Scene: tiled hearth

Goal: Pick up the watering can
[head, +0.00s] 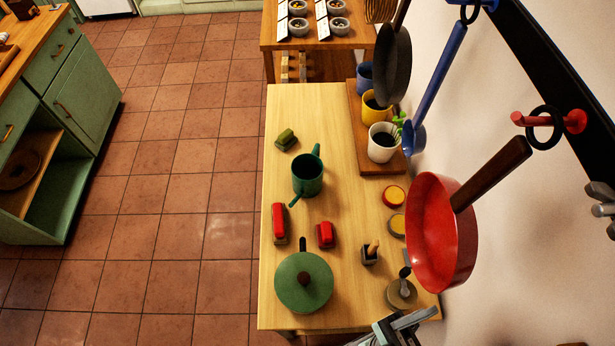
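The watering can (308,178) is dark green and stands upright on the light wooden table (345,215), left of the table's middle. Its thin spout points to the lower left and its handle is at the upper right. My gripper (398,328) is only partly in view at the bottom edge, near the table's front right corner. It is well apart from the watering can, and its opening cannot be made out.
A green lidded pot (290,285) and red blocks (279,222) stand in front of the can; a small green block (286,139) is behind it. Pots stand on a board (372,166) at the back right. A red pan (428,235) and other utensils hang over the right side.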

